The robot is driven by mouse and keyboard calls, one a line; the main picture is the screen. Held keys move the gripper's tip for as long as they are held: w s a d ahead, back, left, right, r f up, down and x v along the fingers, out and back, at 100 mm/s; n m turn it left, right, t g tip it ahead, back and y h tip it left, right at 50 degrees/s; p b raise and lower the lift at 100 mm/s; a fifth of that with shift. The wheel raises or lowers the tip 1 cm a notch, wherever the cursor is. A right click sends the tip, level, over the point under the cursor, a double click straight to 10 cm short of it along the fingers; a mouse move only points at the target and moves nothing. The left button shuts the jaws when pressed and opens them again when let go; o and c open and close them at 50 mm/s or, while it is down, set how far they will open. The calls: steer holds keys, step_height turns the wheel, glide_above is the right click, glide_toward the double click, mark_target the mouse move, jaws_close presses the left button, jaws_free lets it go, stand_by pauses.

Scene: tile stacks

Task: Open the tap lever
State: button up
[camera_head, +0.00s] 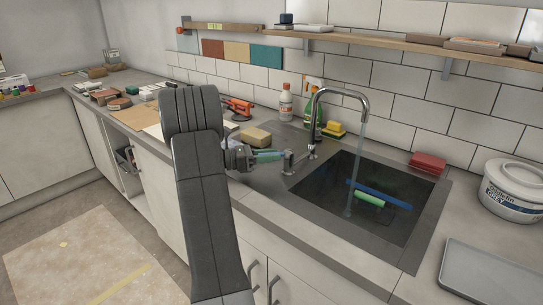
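The tap (315,112) is a tall chrome arch at the back left edge of the dark sink. A thin stream of water (358,155) runs from its spout into the sink. A small bright part, apparently the lever (312,151), shows low on the tap's left side. My gripper (288,161) is over the counter just left of the tap base, close to this part. I cannot tell whether they touch. Its fingers are small and seen from behind the arm, so their opening is unclear.
The sink (308,191) holds blue and green long items. Bottles and sponges (334,129) stand behind the tap. A red cloth stack (428,162) and white bucket (512,188) are on the right. A yellow sponge block (255,137) lies behind my wrist.

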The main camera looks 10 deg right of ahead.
steer(key=a, duration=1.3)
steer(key=shift+w+a, duration=0.15)
